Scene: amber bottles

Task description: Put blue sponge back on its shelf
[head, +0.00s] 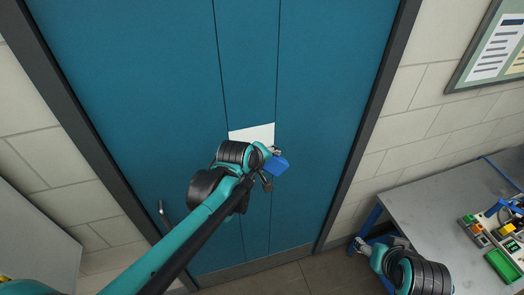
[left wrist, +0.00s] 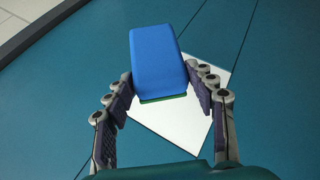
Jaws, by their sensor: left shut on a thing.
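The blue sponge (head: 277,166) is held by my left gripper (head: 267,168) in front of a blue door in the head view. In the left wrist view the sponge (left wrist: 158,60) is a blue block with a thin green layer at its near edge. The fingers of my left gripper (left wrist: 160,90) are shut on its two sides. My right gripper (head: 362,246) shows at the lower right by the table's edge; its fingers are too small to read. No shelf can be made out.
The blue door (head: 320,60) fills the middle, with a white panel (head: 254,133) behind my left gripper and a handle (head: 164,214) at left. A grey table (head: 430,200) at right bears a green tray (head: 506,266) and coloured parts. A framed board (head: 492,50) hangs on the wall.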

